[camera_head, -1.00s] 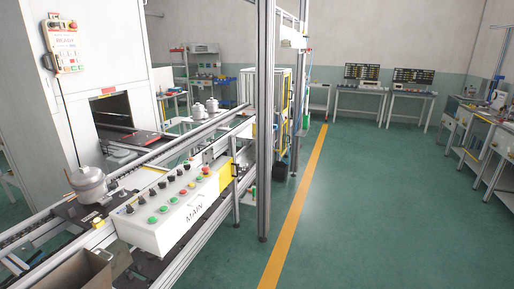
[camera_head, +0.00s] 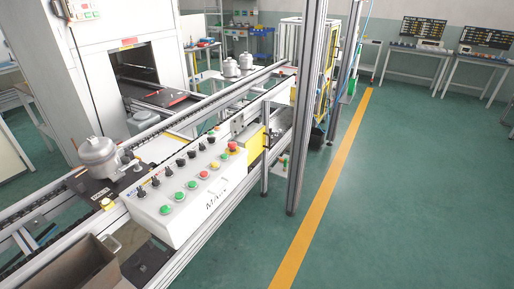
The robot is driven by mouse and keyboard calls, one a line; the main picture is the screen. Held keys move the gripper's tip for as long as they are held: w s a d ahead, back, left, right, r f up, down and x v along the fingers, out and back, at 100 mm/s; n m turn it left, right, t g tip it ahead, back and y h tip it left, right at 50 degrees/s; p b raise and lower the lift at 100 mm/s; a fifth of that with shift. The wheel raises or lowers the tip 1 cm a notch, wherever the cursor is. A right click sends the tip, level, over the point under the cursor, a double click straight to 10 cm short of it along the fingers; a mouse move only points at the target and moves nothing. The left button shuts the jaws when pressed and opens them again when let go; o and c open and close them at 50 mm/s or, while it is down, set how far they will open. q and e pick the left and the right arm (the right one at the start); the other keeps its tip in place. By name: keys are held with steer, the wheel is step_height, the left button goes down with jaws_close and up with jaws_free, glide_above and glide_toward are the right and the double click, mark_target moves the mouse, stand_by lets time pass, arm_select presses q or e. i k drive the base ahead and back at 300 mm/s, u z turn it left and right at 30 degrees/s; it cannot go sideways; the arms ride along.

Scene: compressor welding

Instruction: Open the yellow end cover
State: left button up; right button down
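A yellow panel (camera_head: 254,147) sits at the far right end of the white control box marked MAIN (camera_head: 185,192), beside the conveyor line. It is the only plain yellow plate I see near the conveyor, and it looks closed. Part of it is hidden by the box end. Yellow framing also shows on a cabinet (camera_head: 327,92) farther back. Neither of my grippers is in view.
Tall metal posts (camera_head: 311,110) stand right of the yellow panel. A compressor (camera_head: 99,157) sits on the conveyor, with an open brown bin (camera_head: 75,270) in front. Green floor (camera_head: 400,190) right of the yellow line (camera_head: 322,215) is clear.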

mark_target(256, 145)
steer(key=z, duration=1)
steer(key=i, duration=2.55)
steer(key=u, duration=3.05)
